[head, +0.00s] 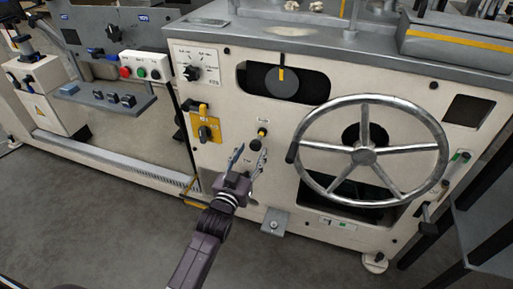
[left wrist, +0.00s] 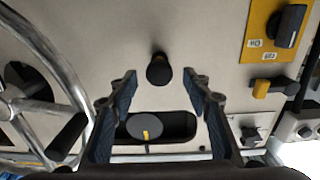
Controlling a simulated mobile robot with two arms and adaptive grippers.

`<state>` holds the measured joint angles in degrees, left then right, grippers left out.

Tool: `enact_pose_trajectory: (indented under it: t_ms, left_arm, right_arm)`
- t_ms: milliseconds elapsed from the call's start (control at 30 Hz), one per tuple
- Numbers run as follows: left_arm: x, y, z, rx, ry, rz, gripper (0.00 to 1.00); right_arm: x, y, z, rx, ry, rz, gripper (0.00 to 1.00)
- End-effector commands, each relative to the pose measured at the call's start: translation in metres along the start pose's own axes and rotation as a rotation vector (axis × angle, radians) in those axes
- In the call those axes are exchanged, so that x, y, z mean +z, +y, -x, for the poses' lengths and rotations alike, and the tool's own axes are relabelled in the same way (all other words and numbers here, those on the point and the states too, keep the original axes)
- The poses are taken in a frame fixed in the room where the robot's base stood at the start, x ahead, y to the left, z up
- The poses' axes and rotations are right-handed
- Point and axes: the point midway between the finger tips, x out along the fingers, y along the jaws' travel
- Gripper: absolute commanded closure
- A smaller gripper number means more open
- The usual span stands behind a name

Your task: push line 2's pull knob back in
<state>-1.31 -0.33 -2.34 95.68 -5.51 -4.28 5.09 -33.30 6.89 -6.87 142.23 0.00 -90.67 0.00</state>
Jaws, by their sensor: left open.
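A round black pull knob with a yellow part (head: 262,133) sticks out of the cream machine front, below a small label. In the left wrist view the black knob (left wrist: 158,71) shows end-on between the fingertips, with clear space on both sides. My left gripper (head: 249,157) is open and empty, just below the knob in the head view, with its fingers pointing at the panel. The fingers do not appear to touch the knob. How far the knob stands out is hard to judge, and its line number is not readable. My right gripper is not in view.
A large metal handwheel (head: 363,155) stands close on the right. A yellow plate with a rotary switch (head: 206,132) is on the left. An oval window with a dark dial (head: 282,82) is above. A small metal foot (head: 276,220) juts out below. The grey floor in front is free.

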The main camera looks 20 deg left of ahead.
Motion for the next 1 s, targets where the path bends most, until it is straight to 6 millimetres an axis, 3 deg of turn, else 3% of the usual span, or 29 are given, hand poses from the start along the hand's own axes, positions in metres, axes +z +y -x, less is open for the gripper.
enact_pose_trajectory:
  t_ms: [233, 600, 1000]
  left_arm:
    - [0.001, 0.001, -0.032, 0.001, -0.001, 0.001, 0.55]
    - [0.001, 0.001, -0.038, 0.000, -0.002, 0.001, 0.55]
    - [0.001, 0.000, -0.038, 0.000, -0.002, 0.000, 0.98]
  right_arm:
    - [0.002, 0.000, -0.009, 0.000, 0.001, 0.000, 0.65]
    - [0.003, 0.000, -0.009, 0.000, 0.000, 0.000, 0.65]
    - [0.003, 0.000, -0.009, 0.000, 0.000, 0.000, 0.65]
